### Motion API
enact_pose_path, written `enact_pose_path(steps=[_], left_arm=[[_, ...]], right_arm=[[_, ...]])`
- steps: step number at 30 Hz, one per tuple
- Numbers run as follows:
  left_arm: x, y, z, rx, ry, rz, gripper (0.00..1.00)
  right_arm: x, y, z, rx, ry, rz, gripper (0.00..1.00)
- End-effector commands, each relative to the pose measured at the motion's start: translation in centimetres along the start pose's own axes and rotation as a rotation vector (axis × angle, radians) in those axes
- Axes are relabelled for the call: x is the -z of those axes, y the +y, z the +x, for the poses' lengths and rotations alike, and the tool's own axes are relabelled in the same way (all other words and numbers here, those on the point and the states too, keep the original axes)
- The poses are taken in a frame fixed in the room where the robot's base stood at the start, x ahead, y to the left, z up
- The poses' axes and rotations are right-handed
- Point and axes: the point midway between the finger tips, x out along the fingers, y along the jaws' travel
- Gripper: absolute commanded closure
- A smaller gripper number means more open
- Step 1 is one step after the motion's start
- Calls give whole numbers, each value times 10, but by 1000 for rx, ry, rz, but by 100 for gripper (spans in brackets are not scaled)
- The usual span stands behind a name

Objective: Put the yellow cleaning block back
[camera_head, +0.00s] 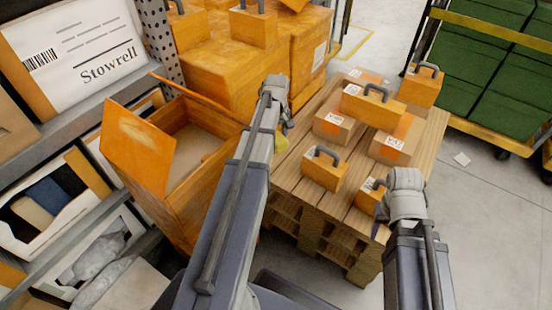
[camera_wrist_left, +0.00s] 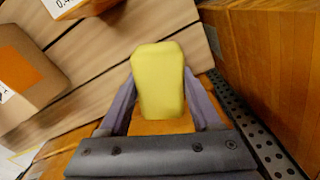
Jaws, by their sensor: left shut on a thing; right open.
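The yellow cleaning block (camera_wrist_left: 158,80) is held between the two fingers of my left gripper (camera_wrist_left: 160,108) in the left wrist view. In the head view, a small part of the yellow block (camera_head: 281,141) shows beside the end of my left arm, with the left gripper (camera_head: 283,122) mostly hidden by the wrist. The block is above the gap between the open orange box and the wooden pallet. My right gripper (camera_head: 398,190) is open at the pallet's near right corner; its fingers are largely hidden by its wrist.
An open orange box (camera_head: 180,215) with raised flaps stands at left. The wooden pallet (camera_head: 345,210) bears several handled orange blocks and cardboard boxes (camera_head: 335,127). A shelf rack (camera_head: 50,110) lines the left side.

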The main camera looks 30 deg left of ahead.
Motion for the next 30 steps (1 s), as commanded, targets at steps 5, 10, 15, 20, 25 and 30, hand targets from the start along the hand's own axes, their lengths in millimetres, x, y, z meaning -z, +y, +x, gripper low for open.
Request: enact_pose_path(steps=[5,10,15,20,25,30], left_arm=[[0,0,35,0,0,0,88],[0,0,53,0,0,0,88],[0,0,52,0,0,-1,88],[0,0,64,0,0,-1,88],[0,0,85,0,0,0,88],[0,0,90,0,0,-1,88]], right_arm=[[2,-4,35,0,1,-4,50],[4,-6,53,3,3,-9,50],[4,-6,51,4,3,-9,50],[5,-8,63,5,4,-11,50],[6,-10,85,6,4,-11,50],[6,-11,89,7,5,-11,50]])
